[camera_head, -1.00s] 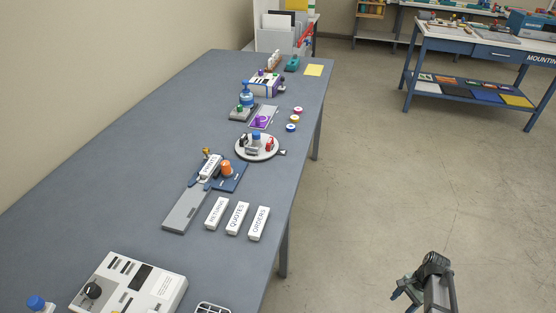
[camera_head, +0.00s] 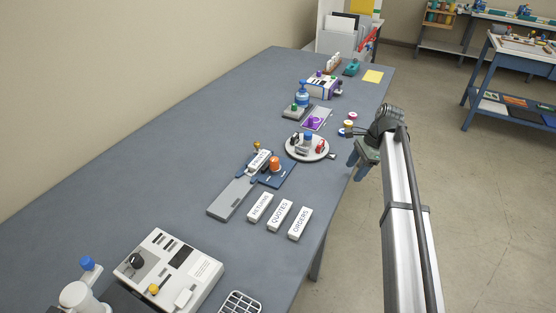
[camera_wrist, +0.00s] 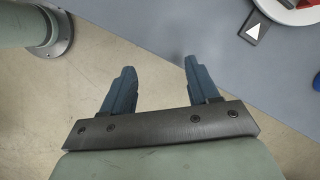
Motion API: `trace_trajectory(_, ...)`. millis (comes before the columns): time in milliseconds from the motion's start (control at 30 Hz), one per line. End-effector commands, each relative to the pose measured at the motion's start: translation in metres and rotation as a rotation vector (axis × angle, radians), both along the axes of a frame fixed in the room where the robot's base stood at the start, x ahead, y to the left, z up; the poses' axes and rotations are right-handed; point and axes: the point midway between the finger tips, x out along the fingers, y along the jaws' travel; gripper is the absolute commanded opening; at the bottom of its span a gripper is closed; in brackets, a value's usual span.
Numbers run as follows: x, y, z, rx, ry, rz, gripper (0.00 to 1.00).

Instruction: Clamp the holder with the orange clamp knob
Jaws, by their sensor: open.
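The orange clamp knob (camera_head: 275,162) stands on a blue base plate (camera_head: 279,179) near the middle of the table. A white labelled holder (camera_head: 259,161) sits tilted on the blue fixture just left of the knob. Its lettering is too small to read surely. My gripper (camera_head: 360,162) is beyond the table's right edge, to the right of the knob and apart from it. In the wrist view, its two blue fingers (camera_wrist: 156,88) are spread with nothing between them, over the floor and close to the table edge.
White blocks marked RETURNS (camera_head: 260,207), QUOTES (camera_head: 280,214) and ORDERS (camera_head: 300,223) lie in front. A grey plate (camera_head: 231,199) lies left. The table's left side is clear.

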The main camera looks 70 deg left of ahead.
Motion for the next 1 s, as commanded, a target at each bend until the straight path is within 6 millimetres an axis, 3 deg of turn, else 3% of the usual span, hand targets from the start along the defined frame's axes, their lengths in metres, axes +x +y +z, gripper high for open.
trace_trajectory(33, -0.020, 0.025, 0.026, 0.009, 0.002, 0.012, 0.60)
trace_trajectory(200, -0.095, 0.078, 0.089, 0.004, 0.031, 0.052, 0.60)
trace_trajectory(400, -0.163, 0.108, 0.122, -0.027, 0.067, 0.114, 0.60)
trace_trajectory(500, -0.182, 0.114, 0.129, -0.038, 0.078, 0.133, 0.60)
trace_trajectory(667, -0.194, 0.115, 0.127, -0.044, 0.083, 0.144, 0.60)
trace_trajectory(1000, -0.211, 0.114, 0.081, -0.046, 0.083, 0.144, 0.60)
